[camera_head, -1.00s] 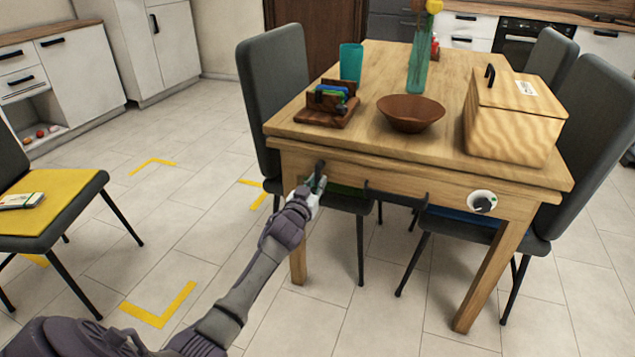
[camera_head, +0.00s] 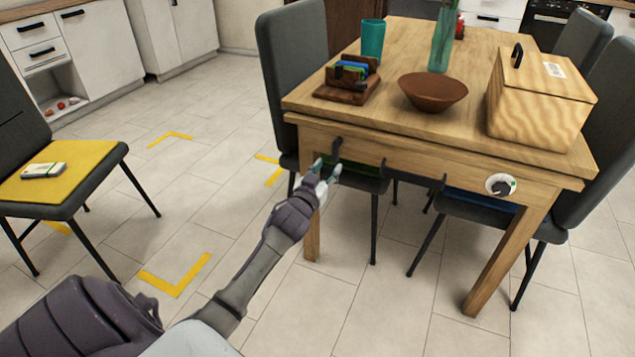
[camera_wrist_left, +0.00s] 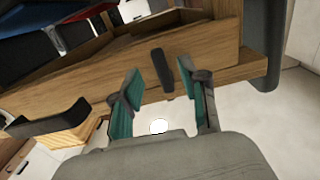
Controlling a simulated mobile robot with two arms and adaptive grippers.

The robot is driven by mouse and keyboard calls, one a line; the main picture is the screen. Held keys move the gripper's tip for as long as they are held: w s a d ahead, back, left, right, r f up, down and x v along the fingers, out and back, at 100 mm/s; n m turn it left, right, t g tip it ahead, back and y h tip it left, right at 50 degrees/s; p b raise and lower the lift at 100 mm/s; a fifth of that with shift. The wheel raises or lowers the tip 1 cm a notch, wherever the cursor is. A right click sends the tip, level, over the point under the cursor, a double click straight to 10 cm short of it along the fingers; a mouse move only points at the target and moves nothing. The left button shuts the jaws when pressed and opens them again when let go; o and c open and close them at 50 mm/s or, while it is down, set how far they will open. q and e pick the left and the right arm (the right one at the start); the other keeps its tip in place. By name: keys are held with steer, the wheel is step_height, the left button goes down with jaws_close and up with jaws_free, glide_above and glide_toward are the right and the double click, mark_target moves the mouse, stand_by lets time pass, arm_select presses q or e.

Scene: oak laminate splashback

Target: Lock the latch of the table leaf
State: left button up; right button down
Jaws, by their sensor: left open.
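The wooden table (camera_head: 415,163) has a dark latch handle (camera_head: 336,149) on the left part of its front apron. In the left wrist view the latch (camera_wrist_left: 163,72) is a short dark bar, tilted slightly off upright in the picture. My left gripper (camera_head: 328,168) is open just in front of and slightly below the latch. In the wrist view its two teal-padded fingers (camera_wrist_left: 157,92) stand apart, with the latch seen between and beyond them. I see no contact. My right gripper is not in view.
A dark bar handle (camera_head: 412,176) and a round dial (camera_head: 501,185) are on the same apron. A wooden box (camera_head: 540,100), a brown bowl (camera_head: 433,92) and a teal cup (camera_head: 372,40) stand on the table. Grey chairs surround it; a yellow-seated chair (camera_head: 75,180) stands left. Floor between is free.

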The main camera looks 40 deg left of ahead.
arm_select(q)
steer(key=v, duration=0.7)
steer(key=shift+s, duration=0.25)
